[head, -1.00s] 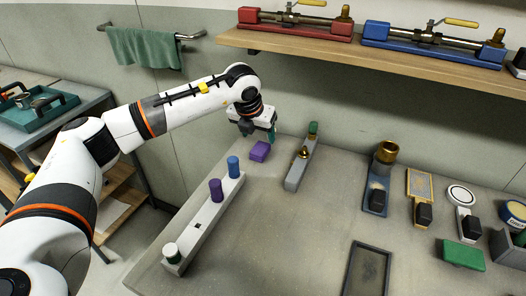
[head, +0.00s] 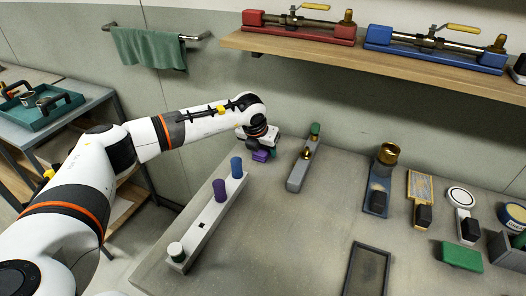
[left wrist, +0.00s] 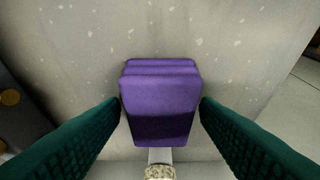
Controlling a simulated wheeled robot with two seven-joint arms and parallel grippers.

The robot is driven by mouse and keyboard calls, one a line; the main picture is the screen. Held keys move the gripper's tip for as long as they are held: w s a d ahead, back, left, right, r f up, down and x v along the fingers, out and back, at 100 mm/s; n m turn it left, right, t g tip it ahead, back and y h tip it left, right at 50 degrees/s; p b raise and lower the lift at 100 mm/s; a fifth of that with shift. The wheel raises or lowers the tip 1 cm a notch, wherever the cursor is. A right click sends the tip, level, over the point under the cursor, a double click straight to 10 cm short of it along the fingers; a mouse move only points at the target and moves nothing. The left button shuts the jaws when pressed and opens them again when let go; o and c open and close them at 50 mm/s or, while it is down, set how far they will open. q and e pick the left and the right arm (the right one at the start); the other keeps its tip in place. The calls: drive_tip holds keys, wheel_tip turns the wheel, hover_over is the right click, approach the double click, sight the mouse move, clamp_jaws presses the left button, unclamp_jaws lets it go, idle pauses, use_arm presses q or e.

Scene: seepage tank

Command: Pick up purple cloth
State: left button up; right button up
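The purple cloth (head: 261,156) is a small folded block on the far left part of the grey worktop. In the left wrist view the purple cloth (left wrist: 160,100) lies between the two dark green fingers of my left gripper (left wrist: 160,118). Small gaps seem to show between the fingers and the cloth's sides, so the gripper looks open around it. In the head view my left gripper (head: 262,143) is down at the cloth and hides part of it. My right gripper is not in view.
A white rack (head: 205,226) with purple and blue cylinders stands left of centre. A grey block (head: 299,172) with a brass piece stands right of the cloth. Several tools line the right side. A wooden shelf (head: 372,64) hangs above. A green towel (head: 150,48) hangs behind.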

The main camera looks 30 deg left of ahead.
sight(262, 150)
use_arm(q)
drive_tip(key=c, duration=0.7)
drive_tip(key=shift+c, duration=0.2)
drive_tip(key=shift+s+r+b, duration=0.15)
drive_tip(key=shift+r+b, duration=0.25)
wheel_tip(262, 150, up, 11)
drive_tip(key=s+d+b, duration=0.1)
drive_tip(key=s+b, duration=0.4)
drive_tip(key=s, duration=1.4)
drive_tip(key=shift+s+f, duration=0.15)
drive_tip(key=shift+s, duration=0.2)
drive_tip(key=o, duration=0.4)
drive_tip(key=c, duration=0.3)
